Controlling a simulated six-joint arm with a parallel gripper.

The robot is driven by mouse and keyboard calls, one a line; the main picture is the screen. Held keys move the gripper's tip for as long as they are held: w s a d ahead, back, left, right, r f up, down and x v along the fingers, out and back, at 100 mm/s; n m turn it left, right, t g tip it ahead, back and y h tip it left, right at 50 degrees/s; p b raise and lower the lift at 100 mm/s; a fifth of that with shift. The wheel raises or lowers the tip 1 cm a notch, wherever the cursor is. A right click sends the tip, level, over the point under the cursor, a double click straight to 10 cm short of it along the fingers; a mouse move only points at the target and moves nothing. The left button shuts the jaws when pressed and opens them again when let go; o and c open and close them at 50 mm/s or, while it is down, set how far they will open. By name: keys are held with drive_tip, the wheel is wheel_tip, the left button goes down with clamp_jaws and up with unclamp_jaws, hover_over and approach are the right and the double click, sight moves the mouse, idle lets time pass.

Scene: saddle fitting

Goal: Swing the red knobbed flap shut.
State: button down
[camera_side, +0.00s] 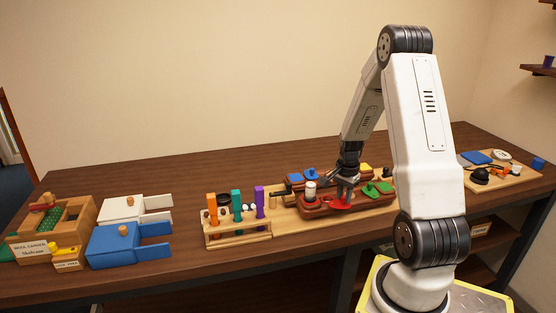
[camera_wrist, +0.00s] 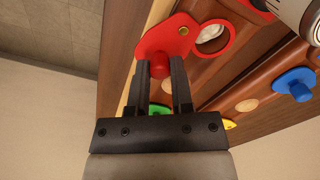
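The red flap (camera_wrist: 165,38) lies swung to the side of a round opening with a red rim (camera_wrist: 212,38), which is uncovered. A brass pivot shows on the flap near the rim. The flap's red knob (camera_wrist: 158,66) sits between the two dark fingers of my gripper (camera_wrist: 160,68). The fingers are close together and appear shut on the knob; their contact is partly hidden. In the side view my gripper (camera_side: 346,190) is down over the red flap (camera_side: 339,207) at the front edge of the brown fitting board (camera_side: 315,211).
A green flap (camera_side: 380,188) and blue flap (camera_side: 310,174) sit nearby, and a white cylinder (camera_side: 310,190) stands close to the gripper. Blue (camera_side: 125,245) and white boxes stand further left.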

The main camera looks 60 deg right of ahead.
drive_tip(key=shift+n, duration=0.3)
drive_tip(key=n, duration=0.3)
drive_tip(key=w+d+n, duration=0.1)
drive_tip(key=n, duration=0.2)
drive_tip(key=w+n, duration=0.1)
drive_tip(key=n, duration=0.3)
drive_tip(key=shift+w+d, duration=0.3)
drive_tip(key=n, duration=0.2)
drive_tip(key=w+n, duration=0.1)
drive_tip(key=n, duration=0.2)
drive_tip(key=shift+w+a+n, duration=0.15)
drive_tip(key=shift+w+n, duration=0.1)
drive_tip(key=shift+n, duration=0.15)
drive_tip(key=n, duration=0.3)
drive_tip(key=w+n, duration=0.1)
drive_tip(key=shift+a+n, duration=0.3)
drive_tip(key=shift+a, duration=0.05)
drive_tip(key=c, duration=0.5)
unclamp_jaws()
